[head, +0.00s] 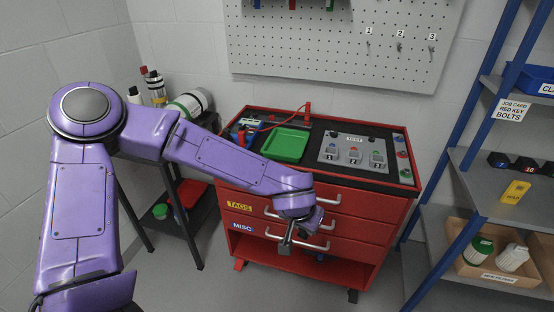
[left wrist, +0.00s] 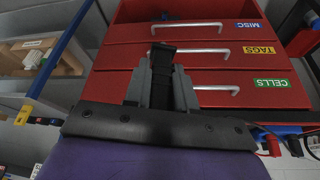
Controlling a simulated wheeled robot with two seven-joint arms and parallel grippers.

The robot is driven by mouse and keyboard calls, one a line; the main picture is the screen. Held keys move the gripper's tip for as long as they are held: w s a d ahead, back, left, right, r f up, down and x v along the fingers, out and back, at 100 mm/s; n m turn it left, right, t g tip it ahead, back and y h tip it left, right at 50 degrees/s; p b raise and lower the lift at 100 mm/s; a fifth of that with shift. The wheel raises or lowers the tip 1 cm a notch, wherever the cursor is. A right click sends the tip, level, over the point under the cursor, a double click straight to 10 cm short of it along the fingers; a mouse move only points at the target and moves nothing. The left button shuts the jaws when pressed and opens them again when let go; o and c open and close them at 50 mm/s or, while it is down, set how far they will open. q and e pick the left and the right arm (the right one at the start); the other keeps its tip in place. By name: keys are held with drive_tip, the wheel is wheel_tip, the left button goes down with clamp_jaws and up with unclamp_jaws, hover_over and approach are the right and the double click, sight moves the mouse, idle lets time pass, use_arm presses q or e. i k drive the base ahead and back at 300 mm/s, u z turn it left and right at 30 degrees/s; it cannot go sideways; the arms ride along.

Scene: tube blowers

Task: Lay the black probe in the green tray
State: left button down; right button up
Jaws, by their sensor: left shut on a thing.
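The green tray (head: 287,145) lies on the black top of the red tool cart, left of the test panel, and looks empty. My left gripper (head: 287,243) hangs in front of the cart's drawers, below the level of the tray. In the left wrist view its two grey fingers (left wrist: 162,92) are shut on a dark, narrow thing that looks like the black probe (left wrist: 162,60), which sticks out past the fingertips. In the head view the probe is small and hard to tell from the fingers. My right gripper is in neither view.
The cart's front has drawers with metal handles (head: 298,228) close to the gripper. A red probe (head: 307,110) with a red cable stands behind the tray. The test panel (head: 354,149) is right of it. A blue-framed shelf (head: 478,160) stands at the right.

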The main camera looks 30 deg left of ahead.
sight(284, 151)
drive_tip(key=z, duration=0.25)
drive_tip(key=k, duration=0.1)
drive_tip(key=u, duration=1.1)
drive_tip(key=i, duration=0.55)
drive_tip(key=z, duration=0.45)
